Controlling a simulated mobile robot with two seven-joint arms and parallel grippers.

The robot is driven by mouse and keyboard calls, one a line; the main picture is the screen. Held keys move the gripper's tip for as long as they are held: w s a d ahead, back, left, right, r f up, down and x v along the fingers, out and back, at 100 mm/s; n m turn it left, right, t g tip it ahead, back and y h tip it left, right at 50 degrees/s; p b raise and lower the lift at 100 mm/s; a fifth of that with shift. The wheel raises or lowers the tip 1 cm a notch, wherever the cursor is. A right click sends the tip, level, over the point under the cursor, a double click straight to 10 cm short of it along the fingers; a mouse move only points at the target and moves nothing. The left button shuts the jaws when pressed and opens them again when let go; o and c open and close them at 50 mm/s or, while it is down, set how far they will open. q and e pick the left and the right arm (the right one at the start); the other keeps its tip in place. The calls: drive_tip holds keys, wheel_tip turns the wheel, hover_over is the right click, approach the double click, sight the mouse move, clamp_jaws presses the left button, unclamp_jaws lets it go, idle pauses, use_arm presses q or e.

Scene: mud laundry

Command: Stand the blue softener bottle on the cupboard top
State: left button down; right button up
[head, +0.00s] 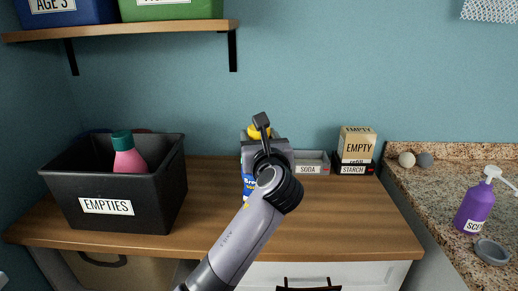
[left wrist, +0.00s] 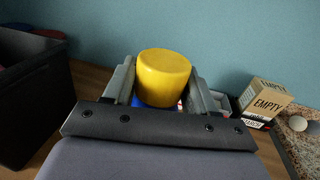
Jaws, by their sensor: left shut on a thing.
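The blue softener bottle (head: 247,186) with a yellow cap (head: 254,132) is upright over the middle of the wooden cupboard top (head: 330,220). My left gripper (head: 264,148) is shut on it from the front, and the arm hides most of its body. In the left wrist view the yellow cap (left wrist: 163,76) rises between the two fingers of my left gripper (left wrist: 163,92), with a little blue below it. The bottle's base is mostly hidden, so I cannot tell whether it touches the wood. My right gripper is not in view.
A black EMPTIES crate (head: 160,190) holding a pink bottle (head: 128,156) stands left. A grey SODA tray (head: 312,169) and a STARCH tray (head: 352,170) with an EMPTY box (head: 357,143) stand back right. A shelf (head: 130,30) hangs above left. The wood at front right is clear.

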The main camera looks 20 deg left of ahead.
use_arm(q)
drive_tip(key=shift+f, duration=1.05)
drive_tip(key=shift+c, duration=1.7)
unclamp_jaws()
drive_tip(key=shift+f, duration=0.3)
